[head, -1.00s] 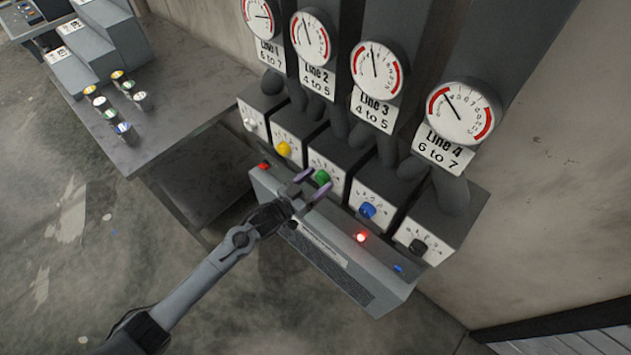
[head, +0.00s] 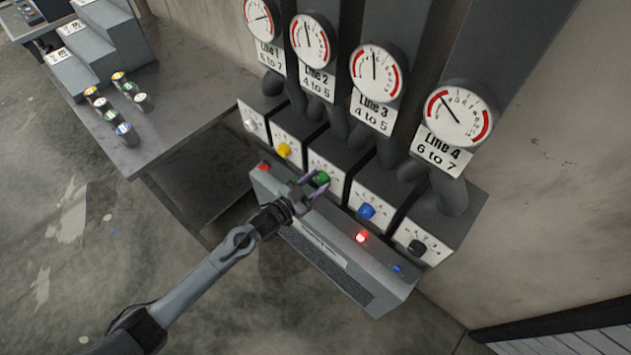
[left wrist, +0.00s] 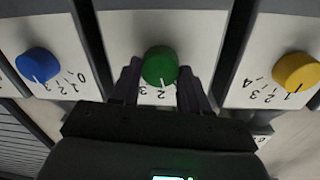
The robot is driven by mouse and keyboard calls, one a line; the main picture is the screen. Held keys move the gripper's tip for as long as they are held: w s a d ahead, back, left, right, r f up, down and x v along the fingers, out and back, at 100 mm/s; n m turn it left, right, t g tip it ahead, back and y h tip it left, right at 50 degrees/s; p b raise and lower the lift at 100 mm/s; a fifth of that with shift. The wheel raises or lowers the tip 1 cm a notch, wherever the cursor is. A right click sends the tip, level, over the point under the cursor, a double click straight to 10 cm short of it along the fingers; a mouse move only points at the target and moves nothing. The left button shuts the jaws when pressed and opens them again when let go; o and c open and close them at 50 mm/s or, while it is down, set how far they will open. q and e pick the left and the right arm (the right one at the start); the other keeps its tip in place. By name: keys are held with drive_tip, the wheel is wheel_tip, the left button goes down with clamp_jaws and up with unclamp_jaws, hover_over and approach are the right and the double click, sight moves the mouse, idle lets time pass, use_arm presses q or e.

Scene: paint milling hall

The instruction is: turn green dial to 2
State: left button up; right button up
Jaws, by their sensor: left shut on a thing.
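The green dial (head: 322,178) sits on the white face of the middle control box. In the left wrist view the green dial (left wrist: 160,66) shows a white mark pointing down, close to the numeral 2. My left gripper (head: 313,187) reaches in from the left and is shut on the green dial. Its two fingers (left wrist: 158,84) lie on either side of the dial in the left wrist view. The fingers and wrist hide part of the scale. My right gripper is not in view.
A yellow dial (head: 284,150) and a blue dial (head: 367,211) flank the green one. A black dial (head: 417,246) and a white dial (head: 250,125) sit at the row's ends. A grey panel (head: 335,255) with a lit red lamp (head: 361,237) juts out below. Gauges (head: 376,70) hang above.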

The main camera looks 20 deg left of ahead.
use_arm(q)
drive_tip(key=shift+m, duration=1.4)
drive_tip(key=o, duration=1)
drive_tip(key=shift+o, duration=0.2)
drive_tip(key=shift+s, duration=0.15)
drive_tip(key=p+v, duration=0.1)
drive_tip(key=v, duration=0.9)
drive_tip(key=shift+s+r, duration=0.2)
drive_tip(key=shift+s, duration=0.05)
drive_tip(key=shift+a, duration=0.1)
